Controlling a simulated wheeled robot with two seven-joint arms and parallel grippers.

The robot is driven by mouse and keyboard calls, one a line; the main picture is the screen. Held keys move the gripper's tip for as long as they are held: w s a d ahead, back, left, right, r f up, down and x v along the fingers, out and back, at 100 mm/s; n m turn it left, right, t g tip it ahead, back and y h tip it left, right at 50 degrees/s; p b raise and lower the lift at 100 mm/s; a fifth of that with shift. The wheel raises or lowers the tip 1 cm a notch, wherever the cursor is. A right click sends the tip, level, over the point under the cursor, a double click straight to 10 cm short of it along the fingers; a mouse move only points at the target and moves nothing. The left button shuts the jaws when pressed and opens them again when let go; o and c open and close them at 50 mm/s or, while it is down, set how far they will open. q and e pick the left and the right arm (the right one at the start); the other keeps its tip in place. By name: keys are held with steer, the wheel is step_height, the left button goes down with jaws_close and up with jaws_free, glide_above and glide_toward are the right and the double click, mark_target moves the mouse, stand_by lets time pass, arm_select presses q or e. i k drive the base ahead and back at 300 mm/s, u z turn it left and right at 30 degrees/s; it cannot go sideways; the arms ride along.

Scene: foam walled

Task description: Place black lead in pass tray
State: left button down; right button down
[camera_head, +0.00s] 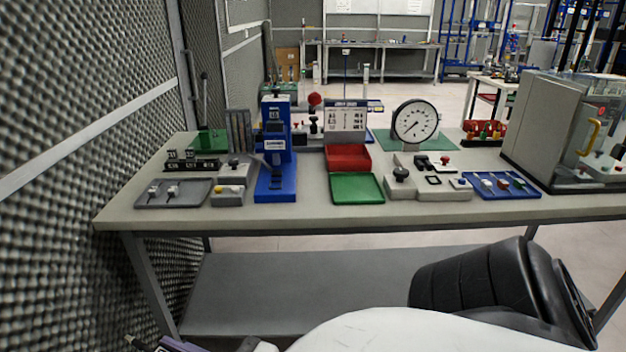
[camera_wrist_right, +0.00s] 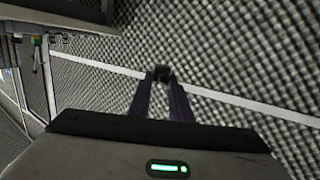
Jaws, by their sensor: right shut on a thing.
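My right gripper (camera_head: 150,344) shows at the bottom left edge of the head view, in front of and below the table, pointing left toward the foam wall. In the right wrist view its two fingers (camera_wrist_right: 162,80) are closed on a small black piece (camera_wrist_right: 162,72), which looks like the black lead. Most of that piece is hidden between the fingertips. An empty green tray (camera_head: 357,188), likely the pass tray, lies at the table's front middle. My left gripper is not in view.
On the table (camera_head: 320,218) a red bin (camera_head: 348,157) stands behind the green tray. A blue press (camera_head: 276,150) is left of it, a grey tray (camera_head: 172,200) further left. A dial gauge (camera_head: 415,121) and blue tray (camera_head: 500,193) stand right. The foam wall (camera_head: 90,200) is close on the left.

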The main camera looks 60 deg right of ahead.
mark_target(355, 189)
steer(key=z, duration=0.2)
steer(key=i, duration=1)
steer(key=z, duration=1.45)
steer(key=i, duration=0.65)
steer(key=z, duration=0.6)
